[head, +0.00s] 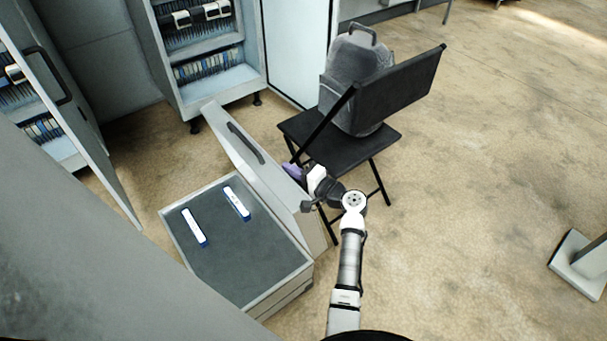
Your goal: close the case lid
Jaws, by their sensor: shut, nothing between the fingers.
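The case (168,225) sits at the lower left with its inside in view. Its grey lid (240,150) stands raised, roughly upright, along the case's upper right side, with a dark handle (246,143) on the face towards the case. My gripper (292,171) is shut and empty, at the right side of the lid, away from the case's inside. The lid's edge is close to it, and I cannot tell whether they touch. Two white and blue bars (194,228) (236,203) lie on the dark case floor.
A black folding chair (345,140) with a grey backpack-like object (357,80) on it stands just behind my gripper. Open cabinets (210,65) stand at the upper left. A grey panel fills the lower left corner. The floor at right is clear apart from a post base (575,262).

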